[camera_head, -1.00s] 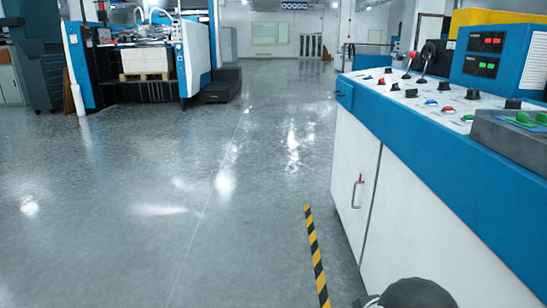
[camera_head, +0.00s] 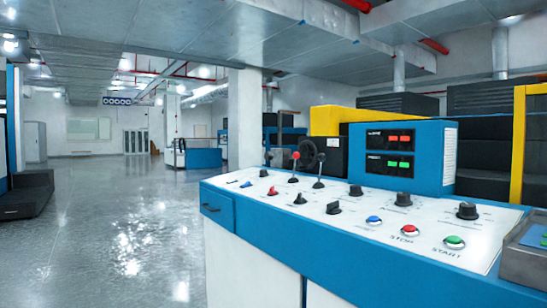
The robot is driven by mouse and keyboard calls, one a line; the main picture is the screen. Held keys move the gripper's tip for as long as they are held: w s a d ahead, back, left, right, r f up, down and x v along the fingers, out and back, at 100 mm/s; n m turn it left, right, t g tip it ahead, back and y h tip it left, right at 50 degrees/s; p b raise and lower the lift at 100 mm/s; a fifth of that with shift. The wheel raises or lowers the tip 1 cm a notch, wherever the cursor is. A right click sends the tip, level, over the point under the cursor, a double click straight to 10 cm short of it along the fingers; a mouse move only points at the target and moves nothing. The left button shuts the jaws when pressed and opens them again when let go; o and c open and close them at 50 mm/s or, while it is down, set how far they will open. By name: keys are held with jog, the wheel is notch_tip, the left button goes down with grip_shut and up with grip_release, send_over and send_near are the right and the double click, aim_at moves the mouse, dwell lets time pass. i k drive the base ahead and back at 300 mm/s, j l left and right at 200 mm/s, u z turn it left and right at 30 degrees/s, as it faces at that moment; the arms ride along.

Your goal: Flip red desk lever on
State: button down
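The lever with a red knob (camera_head: 294,155) stands at the far left part of the white desk panel (camera_head: 335,222). It has a thin shaft and looks roughly upright; I cannot tell its on or off position. A black-knobbed lever (camera_head: 318,160) stands just to its right, and a smaller black one (camera_head: 268,157) to its left. My gripper is not in view.
The panel also carries a red switch (camera_head: 272,191), several black knobs, a blue button (camera_head: 374,220), a red stop button (camera_head: 409,230) and a green start button (camera_head: 454,241). A blue display box (camera_head: 432,155) stands behind. Open floor (camera_head: 110,240) lies left.

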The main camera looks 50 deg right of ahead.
aim_at(296, 155)
jog(key=i+j+z, duration=0.1)
jog(key=i+z, duration=0.3)
jog(key=i+j+z, duration=0.2)
jog(key=i+z, duration=0.15)
jog(key=i+j+z, duration=0.75)
